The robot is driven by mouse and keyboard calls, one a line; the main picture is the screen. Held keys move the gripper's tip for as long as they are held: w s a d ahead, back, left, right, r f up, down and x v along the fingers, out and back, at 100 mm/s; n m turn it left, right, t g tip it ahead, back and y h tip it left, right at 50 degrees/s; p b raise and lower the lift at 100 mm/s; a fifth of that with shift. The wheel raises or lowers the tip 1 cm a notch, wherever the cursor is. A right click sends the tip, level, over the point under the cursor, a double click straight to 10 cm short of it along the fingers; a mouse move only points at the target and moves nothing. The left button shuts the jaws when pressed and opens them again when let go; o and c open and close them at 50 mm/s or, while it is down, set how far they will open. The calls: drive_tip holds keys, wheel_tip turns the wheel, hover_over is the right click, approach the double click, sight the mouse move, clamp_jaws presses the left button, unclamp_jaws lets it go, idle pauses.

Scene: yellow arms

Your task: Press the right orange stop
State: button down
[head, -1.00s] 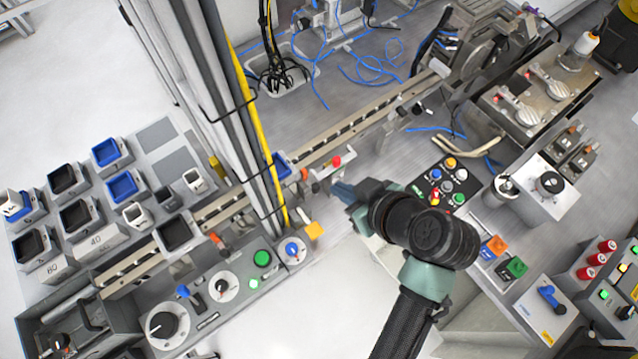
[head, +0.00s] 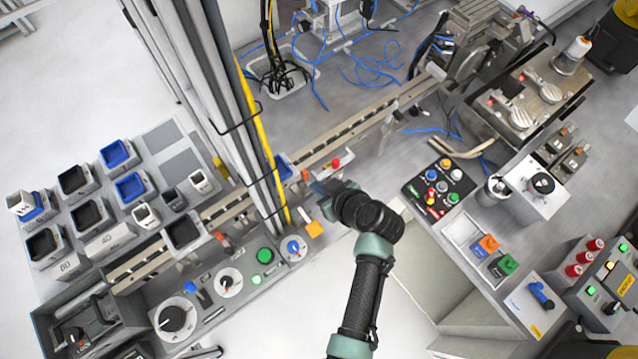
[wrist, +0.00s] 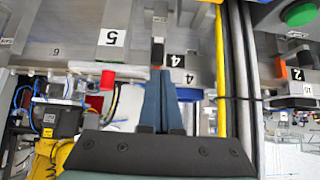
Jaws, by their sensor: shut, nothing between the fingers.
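The right orange stop (head: 305,175) is a small orange piece at the near edge of the conveyor rail, just right of the grey column. Another orange stop (head: 222,238) sits farther left along the rail, beyond the column. My gripper (head: 317,187) is shut and empty, its blue-grey fingertips close to the right stop. In the wrist view the fingertips (wrist: 161,74) point at a small orange end (wrist: 157,67) beside a "4" label. The fingers partly cover that spot, and I cannot tell whether they touch it.
A red knob (head: 336,163) sits close by on the rail. A grey column with a yellow pipe (head: 262,130) stands just left of my gripper. An orange block (head: 315,229) and a control panel with a green button (head: 265,255) lie nearer. Button boxes stand at right.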

drive_tip(key=shift+f, duration=0.15)
wheel_tip(320, 180, down, 3)
drive_tip(key=b, duration=0.3)
drive_tip(key=shift+s, duration=0.15)
idle(0.5)
